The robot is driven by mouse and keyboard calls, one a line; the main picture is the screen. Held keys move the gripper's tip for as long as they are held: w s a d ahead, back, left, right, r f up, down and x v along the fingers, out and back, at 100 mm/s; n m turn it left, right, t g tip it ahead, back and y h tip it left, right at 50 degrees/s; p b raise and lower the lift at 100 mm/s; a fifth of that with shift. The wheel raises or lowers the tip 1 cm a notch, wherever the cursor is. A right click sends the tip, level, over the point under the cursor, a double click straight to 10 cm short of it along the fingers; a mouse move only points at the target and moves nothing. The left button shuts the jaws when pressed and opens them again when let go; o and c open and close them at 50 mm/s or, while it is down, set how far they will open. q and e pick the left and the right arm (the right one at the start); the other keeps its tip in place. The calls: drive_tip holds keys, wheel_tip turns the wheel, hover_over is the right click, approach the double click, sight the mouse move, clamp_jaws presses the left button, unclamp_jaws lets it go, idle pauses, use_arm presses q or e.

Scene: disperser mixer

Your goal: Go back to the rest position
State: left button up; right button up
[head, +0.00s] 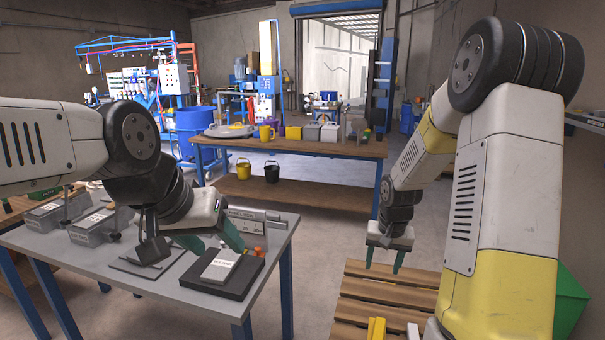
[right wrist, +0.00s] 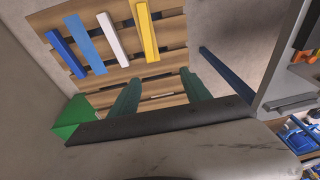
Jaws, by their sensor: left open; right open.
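My left gripper (head: 215,242) is open above the grey metal table (head: 190,294). Its green fingers are over or beside a small white-topped block (head: 221,265) on a black base plate (head: 240,284); I cannot tell whether they touch it. My right gripper (head: 383,257) hangs open and empty, pointing down over the wooden pallet (head: 372,292). In the right wrist view its two green fingers (right wrist: 161,97) are spread apart with the pallet slats beyond them.
Yellow (right wrist: 144,30), white (right wrist: 111,39) and blue (right wrist: 85,44) bars lie on the pallet. Grey boxes (head: 97,226) stand on the table's left. A wooden workbench (head: 290,147) with containers stands behind. A green object (right wrist: 74,118) is beside the pallet. Open floor lies between table and pallet.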

drive_tip(key=s+a+r+n+t, duration=0.1)
drive_tip(key=s+a+r, duration=0.1)
drive_tip(key=s+r, duration=0.35)
drive_tip(key=s+a+r+t, duration=0.1)
drive_tip(key=s+a+r, duration=0.15)
drive_tip(key=r, duration=0.65)
drive_tip(key=s+a+r+n+t+y, duration=0.1)
drive_tip(key=s+r, duration=0.3)
drive_tip(key=s, duration=0.3)
drive_tip(key=s+a+r+n+t+y, duration=0.1)
drive_tip(key=s+a+r, duration=0.1)
drive_tip(key=s, duration=0.5)
drive_tip(key=shift+r+n, duration=0.3)
drive_tip(key=shift+r, duration=0.55)
